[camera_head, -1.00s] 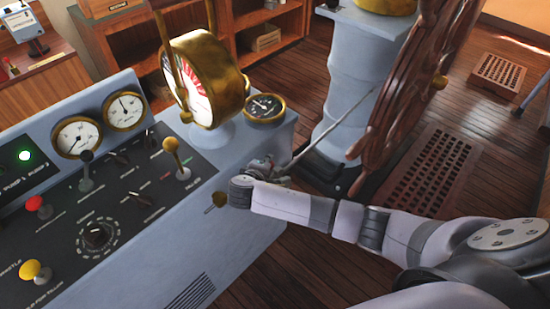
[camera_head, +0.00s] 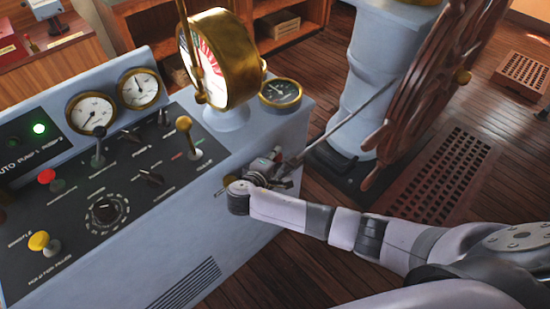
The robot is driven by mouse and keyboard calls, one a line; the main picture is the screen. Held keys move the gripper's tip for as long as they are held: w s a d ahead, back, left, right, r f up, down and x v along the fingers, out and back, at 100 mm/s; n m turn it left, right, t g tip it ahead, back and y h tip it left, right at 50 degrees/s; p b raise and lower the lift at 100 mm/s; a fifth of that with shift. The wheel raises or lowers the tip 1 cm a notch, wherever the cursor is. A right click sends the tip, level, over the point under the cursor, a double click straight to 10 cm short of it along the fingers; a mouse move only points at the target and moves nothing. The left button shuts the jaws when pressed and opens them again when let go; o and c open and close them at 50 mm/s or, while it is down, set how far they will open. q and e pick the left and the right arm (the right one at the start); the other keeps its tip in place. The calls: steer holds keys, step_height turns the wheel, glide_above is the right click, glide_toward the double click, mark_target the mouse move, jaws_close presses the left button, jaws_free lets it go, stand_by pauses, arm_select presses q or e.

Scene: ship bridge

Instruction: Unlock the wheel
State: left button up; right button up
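The brown wooden wheel (camera_head: 428,85) stands upright at the right, in front of a pale grey-blue pedestal (camera_head: 375,70). A thin grey rod (camera_head: 350,120) slants from beside the wheel down to my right gripper (camera_head: 284,164). The gripper is beside the console's right end, below the brass-rimmed gauge. It is small and partly hidden by its wrist, so I cannot tell whether its fingers are open or touch the rod. A brass knob on the console's side is mostly hidden behind my wrist. My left gripper is not in view.
The console (camera_head: 255,135) fills the left, with levers, dials, a brass telegraph (camera_head: 230,60) and a brass-rimmed gauge (camera_head: 281,93). Wooden gratings (camera_head: 440,175) lie on the floor at the right. Shelves stand behind.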

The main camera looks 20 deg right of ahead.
steer(key=o, duration=0.4)
steer(key=shift+f, duration=0.1)
steer(key=v, duration=1.2)
steer(key=s+d+f+g+y, duration=0.1)
steer(key=s+f+g+y, duration=0.15)
steer(key=f, duration=0.65)
steer(key=s+d+f+g+y, duration=0.15)
steer(key=s+f, duration=0.25)
steer(key=f, duration=0.5)
steer(key=s+d+f+g+y, duration=0.1)
steer(key=s+d+f, duration=0.15)
steer(key=f, duration=0.65)
steer(key=s+d+f+m+g+y, duration=0.1)
steer(key=s+d+f+m, duration=0.1)
steer(key=s+f, duration=0.4)
steer(key=s+d+f+m+g+y, duration=0.1)
steer(key=s+f, duration=0.5)
steer(key=s, duration=1)
steer(key=s+d+f+m+g+y, duration=0.1)
steer(key=s+d+f+m, duration=0.2)
steer(key=s+f, duration=0.3)
steer(key=shift+s+m+g+y, duration=0.3)
steer(key=shift+s+m+y, duration=0.15)
steer(key=shift+s, duration=1.95)
